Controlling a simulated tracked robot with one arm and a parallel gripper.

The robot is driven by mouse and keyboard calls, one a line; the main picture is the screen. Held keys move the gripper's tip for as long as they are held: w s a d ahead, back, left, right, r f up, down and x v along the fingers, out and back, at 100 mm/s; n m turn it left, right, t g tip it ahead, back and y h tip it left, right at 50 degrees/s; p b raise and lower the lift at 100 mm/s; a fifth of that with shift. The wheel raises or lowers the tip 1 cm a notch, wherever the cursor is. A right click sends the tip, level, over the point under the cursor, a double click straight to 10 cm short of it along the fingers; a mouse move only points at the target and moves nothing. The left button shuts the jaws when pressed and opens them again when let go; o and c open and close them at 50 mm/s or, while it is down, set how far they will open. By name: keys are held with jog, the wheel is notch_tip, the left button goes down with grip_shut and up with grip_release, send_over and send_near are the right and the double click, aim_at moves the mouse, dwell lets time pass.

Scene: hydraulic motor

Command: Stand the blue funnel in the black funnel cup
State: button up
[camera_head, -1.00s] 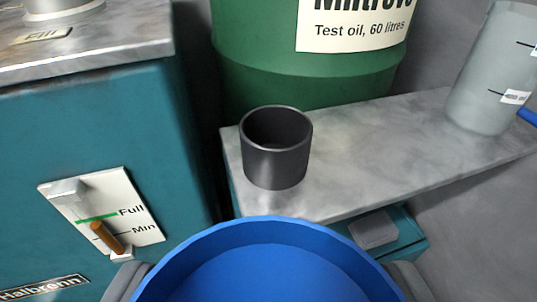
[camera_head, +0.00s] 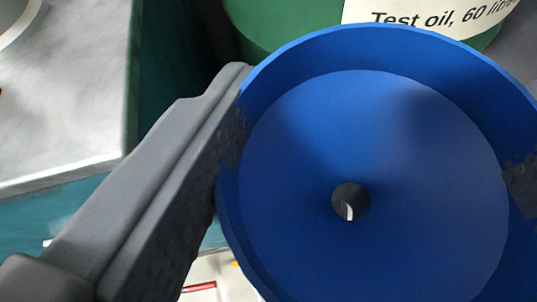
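The blue funnel (camera_head: 420,170) fills the right half of the picture, seen from above into its wide mouth. Its round outlet hole (camera_head: 350,201) shows near the middle, with a dark area and a small pale patch visible through it. My gripper (camera_head: 377,158) is shut on the funnel, with one grey finger against the left of the rim and the other at the right picture edge. The black funnel cup is not visible now. I cannot tell how the funnel stands relative to the cup.
A green drum (camera_head: 255,22) with a white test oil label (camera_head: 440,14) stands behind the funnel. A grey-topped teal tank (camera_head: 65,100) is at the left. A pale surface with a red strip (camera_head: 200,287) shows at the bottom.

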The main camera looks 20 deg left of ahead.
aim_at(298, 200)
jog(key=shift+w+a, duration=0.55)
jog(key=shift+a, duration=0.35)
jog(key=shift+a+f, duration=0.1)
jog(key=shift+a, duration=0.05)
notch_tip(298, 200, down, 10)
jog(key=b, duration=0.3)
jog(key=shift+b, duration=0.3)
jog(key=o, duration=1)
